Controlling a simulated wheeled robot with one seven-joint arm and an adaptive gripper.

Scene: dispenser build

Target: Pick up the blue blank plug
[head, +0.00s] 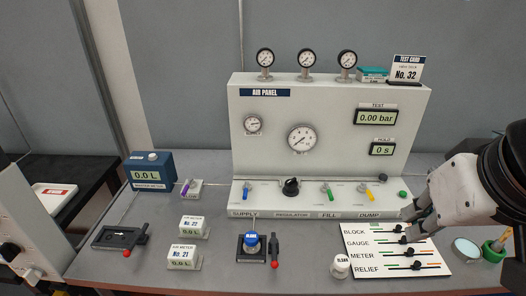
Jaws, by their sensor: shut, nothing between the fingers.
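A blue round cap with a small pale label (251,239) sits in a dark clamp fixture at the front middle of the table; it looks like the blue blank plug. My gripper (412,224) is at the right, reaching in from the right edge, shut and empty. It is well to the right of the blue cap, over the top edge of a white lettered board. Its fingertips are small and partly dark against the board, so contact with the board cannot be told.
The air panel (330,125) stands at the back, with valves along its foot. The white board (388,270), a white labelled cylinder (341,263), a round dish (466,248) and a green cup (493,251) stand front right.

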